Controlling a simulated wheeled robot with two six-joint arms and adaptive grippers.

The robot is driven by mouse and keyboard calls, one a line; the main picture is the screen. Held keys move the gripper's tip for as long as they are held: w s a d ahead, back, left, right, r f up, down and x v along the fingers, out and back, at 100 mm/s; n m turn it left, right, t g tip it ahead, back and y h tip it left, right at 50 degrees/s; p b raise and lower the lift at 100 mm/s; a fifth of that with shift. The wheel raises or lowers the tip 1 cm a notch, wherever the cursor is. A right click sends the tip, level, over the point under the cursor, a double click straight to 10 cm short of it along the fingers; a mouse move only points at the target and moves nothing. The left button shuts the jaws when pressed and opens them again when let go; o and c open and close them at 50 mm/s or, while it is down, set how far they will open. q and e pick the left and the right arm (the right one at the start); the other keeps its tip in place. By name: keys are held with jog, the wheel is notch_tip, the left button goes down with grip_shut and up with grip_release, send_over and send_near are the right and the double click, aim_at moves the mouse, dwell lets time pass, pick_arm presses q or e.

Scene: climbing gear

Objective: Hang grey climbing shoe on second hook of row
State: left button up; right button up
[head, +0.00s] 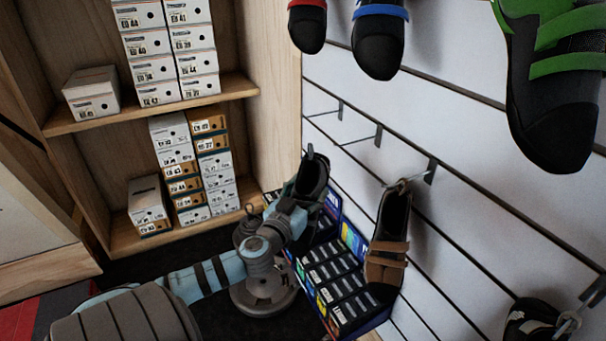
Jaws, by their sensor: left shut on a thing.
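The grey climbing shoe (312,178) looks dark grey to black and is held upright, its loop at the top, just left of the slatted wall. My left gripper (298,200) is shut on it. The fingertips are small and partly hidden by the shoe and wrist. In the wall row, two empty hooks stick out: one farther back (340,109) and one nearer (378,135). A nearer hook (430,172) bears a brown-and-black shoe (388,247). The held shoe is below and left of the empty hooks, apart from them. My right gripper is out of view.
A display box of small packs (343,287) stands below the hooks, close to the held shoe. Red (307,27), blue (378,42) and green (550,85) trimmed shoes hang above. Another dark shoe (533,322) is at lower right. Shelves with shoeboxes (190,55) stand left.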

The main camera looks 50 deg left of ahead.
pick_arm(q)
jog(key=w, duration=0.2)
jog(key=shift+w+d+f, duration=0.1)
jog(key=shift+w+d, duration=0.2)
jog(key=shift+d, duration=0.05)
jog(key=w+d+f, duration=0.1)
jog(key=w+d, duration=0.1)
jog(key=w, duration=0.6)
jog(key=shift+w+d+f, duration=0.3)
jog(key=shift+w+d, duration=0.1)
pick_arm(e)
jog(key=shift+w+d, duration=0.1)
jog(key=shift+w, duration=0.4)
pick_arm(q)
jog(key=o, duration=1.7)
